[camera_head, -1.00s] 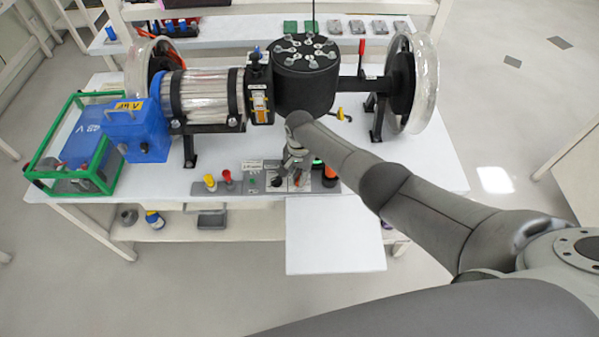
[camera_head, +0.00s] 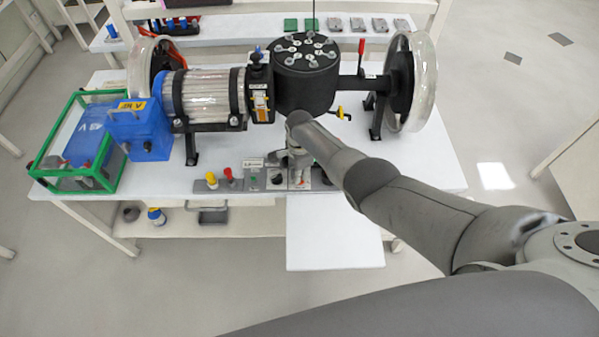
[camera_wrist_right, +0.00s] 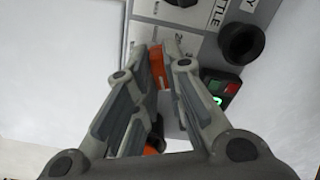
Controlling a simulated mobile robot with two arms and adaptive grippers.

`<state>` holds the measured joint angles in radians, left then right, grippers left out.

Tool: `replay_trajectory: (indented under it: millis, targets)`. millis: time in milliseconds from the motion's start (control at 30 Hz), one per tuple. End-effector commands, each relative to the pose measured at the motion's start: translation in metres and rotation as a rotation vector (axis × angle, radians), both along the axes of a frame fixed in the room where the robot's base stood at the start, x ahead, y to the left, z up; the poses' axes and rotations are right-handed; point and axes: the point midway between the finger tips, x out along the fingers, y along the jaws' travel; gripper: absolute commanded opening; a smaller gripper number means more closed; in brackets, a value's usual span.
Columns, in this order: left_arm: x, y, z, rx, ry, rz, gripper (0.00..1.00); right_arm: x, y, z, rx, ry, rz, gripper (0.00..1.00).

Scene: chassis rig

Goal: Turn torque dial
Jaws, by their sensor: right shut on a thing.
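The control panel (camera_head: 262,180) runs along the front edge of the white table. In the right wrist view, an orange part (camera_wrist_right: 156,66), which looks like the torque dial, sits between the fingertips of my right gripper (camera_wrist_right: 164,56). The gripper is shut on it, and the fingers hide most of it. Printed scale marks lie beside the fingertips. In the head view my right gripper (camera_head: 299,174) is over the right part of the panel, partly hidden by its own wrist. My left gripper is in neither view.
A black knob (camera_wrist_right: 241,43) and a small lit green display (camera_wrist_right: 217,100) are close to the right gripper's fingers. Yellow (camera_head: 211,179) and red (camera_head: 228,174) buttons stand at the panel's left. The motor rig (camera_head: 208,95) stands behind. A bare white shelf (camera_head: 335,235) extends in front.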

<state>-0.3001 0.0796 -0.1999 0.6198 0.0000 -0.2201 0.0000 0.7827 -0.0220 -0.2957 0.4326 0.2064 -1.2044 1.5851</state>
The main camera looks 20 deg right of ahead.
Motion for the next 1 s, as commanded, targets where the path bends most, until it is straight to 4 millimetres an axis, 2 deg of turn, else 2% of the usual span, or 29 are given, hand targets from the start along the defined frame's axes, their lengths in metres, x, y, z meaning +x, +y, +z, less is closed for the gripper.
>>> replay_trajectory:
  millis: [533, 567, 700, 733, 1000]
  targets:
    - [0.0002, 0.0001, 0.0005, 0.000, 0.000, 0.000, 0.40, 0.0008, -0.0019, 0.0006, -0.004, -0.002, -0.026, 0.00]
    - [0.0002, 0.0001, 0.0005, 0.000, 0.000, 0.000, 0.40, 0.0008, -0.0019, 0.0006, -0.004, -0.002, -0.026, 0.13]
    - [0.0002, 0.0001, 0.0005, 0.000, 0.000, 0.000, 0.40, 0.0007, -0.0015, 0.0006, -0.003, -0.001, -0.026, 0.31]
    - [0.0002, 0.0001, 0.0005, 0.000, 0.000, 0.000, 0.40, 0.0007, -0.0014, 0.0005, -0.003, -0.001, -0.026, 0.33]
    - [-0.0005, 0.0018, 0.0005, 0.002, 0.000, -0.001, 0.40, 0.0004, -0.0007, 0.0003, -0.001, -0.001, -0.026, 0.33]
